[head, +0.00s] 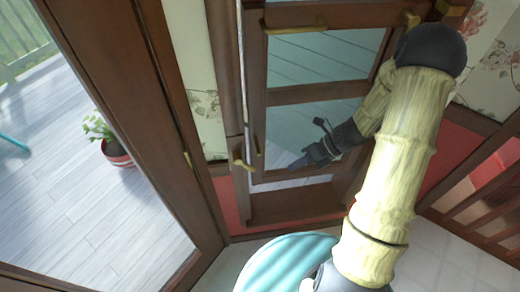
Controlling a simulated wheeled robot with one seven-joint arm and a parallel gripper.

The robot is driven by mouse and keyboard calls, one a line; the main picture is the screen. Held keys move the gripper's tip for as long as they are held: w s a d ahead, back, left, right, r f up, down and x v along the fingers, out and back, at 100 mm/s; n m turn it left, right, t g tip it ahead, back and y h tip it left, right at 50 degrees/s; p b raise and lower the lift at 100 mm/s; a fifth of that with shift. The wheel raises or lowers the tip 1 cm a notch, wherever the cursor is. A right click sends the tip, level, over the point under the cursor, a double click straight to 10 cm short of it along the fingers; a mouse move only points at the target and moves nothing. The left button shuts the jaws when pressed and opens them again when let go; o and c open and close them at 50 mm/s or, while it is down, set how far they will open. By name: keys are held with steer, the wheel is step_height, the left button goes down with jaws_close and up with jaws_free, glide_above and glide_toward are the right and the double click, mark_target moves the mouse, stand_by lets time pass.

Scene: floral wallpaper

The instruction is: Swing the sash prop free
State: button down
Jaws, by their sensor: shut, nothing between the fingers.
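A brown wooden window sash (258,110) with glass panes stands in the middle of the head view. A thin brass bar (296,29), which looks like the sash prop, lies along its upper rail. A small brass handle (240,164) sits low on the sash's left side. My gripper (294,165) is dark, shut and empty, in front of the lower pane. It points left, a short way right of the brass handle, with a visible gap between them. I cannot tell how far it is from the glass. My forearm hides the sash's right side.
A large wood-framed glass door (150,120) stands at the left, with a deck and a potted plant (117,152) beyond it. Floral wallpaper (205,105) and red panels flank the window. A wooden railing (480,210) stands at the right. A teal rounded object (285,262) is below.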

mark_target(252, 167)
steer(key=w+m, duration=0.1)
steer(key=m, duration=0.1)
steer(key=w+r+m+t+y+p, duration=0.1)
steer(key=m, duration=0.1)
steer(key=w+r+m+y+p, duration=0.1)
steer(key=m, duration=0.1)
steer(key=shift+d+t, duration=0.25)
steer(key=shift+t, duration=0.15)
steer(key=p+x, duration=0.4)
steer(key=x, duration=0.9)
steer(key=shift+a+p, duration=0.1)
steer(key=shift+p, duration=0.25)
steer(key=shift+a+f, duration=0.3)
steer(key=shift+a, duration=0.1)
steer(key=shift+f, duration=0.15)
